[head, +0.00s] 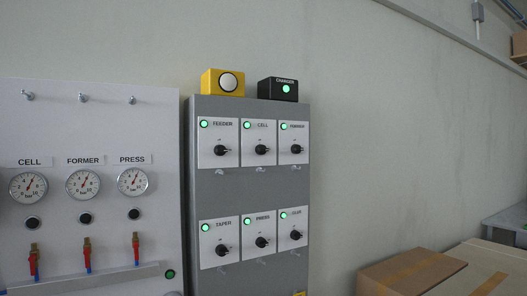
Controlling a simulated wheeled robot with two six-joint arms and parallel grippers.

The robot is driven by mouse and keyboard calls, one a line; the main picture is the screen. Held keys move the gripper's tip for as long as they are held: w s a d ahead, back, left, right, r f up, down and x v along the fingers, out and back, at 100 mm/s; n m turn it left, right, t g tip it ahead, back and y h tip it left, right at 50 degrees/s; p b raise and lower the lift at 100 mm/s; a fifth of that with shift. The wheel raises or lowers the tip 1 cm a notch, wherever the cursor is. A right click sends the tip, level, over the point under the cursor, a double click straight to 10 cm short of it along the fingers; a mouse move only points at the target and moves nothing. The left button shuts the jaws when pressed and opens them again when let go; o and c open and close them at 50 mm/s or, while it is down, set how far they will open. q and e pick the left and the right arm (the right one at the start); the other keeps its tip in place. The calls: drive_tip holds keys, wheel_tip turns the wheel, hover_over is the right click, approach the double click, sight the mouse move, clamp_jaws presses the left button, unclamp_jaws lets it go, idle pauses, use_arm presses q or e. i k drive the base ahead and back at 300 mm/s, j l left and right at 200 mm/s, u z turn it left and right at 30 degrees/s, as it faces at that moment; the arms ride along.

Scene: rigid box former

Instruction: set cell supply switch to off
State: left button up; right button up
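The cell supply switch (261,149) is a black rotary knob on a white plate labelled CELL. It sits in the top row of the grey cabinet (247,186), between the FEEDER switch (221,150) and the FORMER switch (297,149). A green lamp (247,125) on its plate is lit. The knob's handle looks roughly sideways; its small position marks are too small to read. Neither of my grippers is in view.
A lower row holds the TAPER switch (221,250), the PRESS switch (261,242) and a third switch (296,235), lamps green. A yellow button box (210,82) and black CHANGER box (276,90) stand on top. A gauge panel (110,115) is left; cartons (410,272) lie lower right.

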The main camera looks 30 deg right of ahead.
sight(260, 149)
drive_tip(key=z, duration=0.6)
drive_tip(key=i+l+z, duration=0.15)
drive_tip(key=z, duration=0.2)
drive_tip(key=i+l+z, duration=0.15)
drive_tip(key=l+z, duration=0.2)
drive_tip(key=i+l+z, duration=0.15)
drive_tip(key=z, duration=0.2)
